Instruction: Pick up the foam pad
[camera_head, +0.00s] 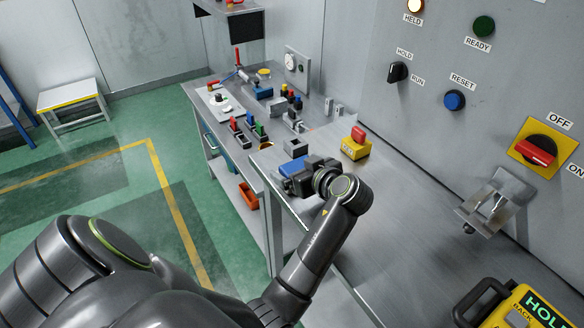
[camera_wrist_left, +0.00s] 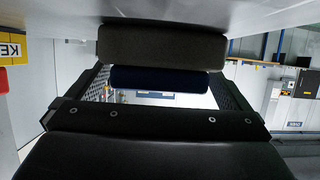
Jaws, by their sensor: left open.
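A block with a dark grey part (camera_wrist_left: 160,48) and a navy blue part (camera_wrist_left: 160,79) shows at the fingertips in the left wrist view. I take it for the foam pad. In the head view its blue side (camera_head: 292,166) shows at the near edge of the bench, partly hidden by my left gripper (camera_head: 308,174). That gripper is open, with one perforated finger at each side of the wrist view. I cannot tell whether the fingers touch the block. My right gripper is not in view.
A yellow block with a red top (camera_head: 356,144) stands right of the gripper on the bench (camera_head: 390,210). A grey open box (camera_head: 296,147) is just behind. Several coloured parts crowd the farther bench. A wall panel with switches and a metal bracket (camera_head: 496,200) is at right.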

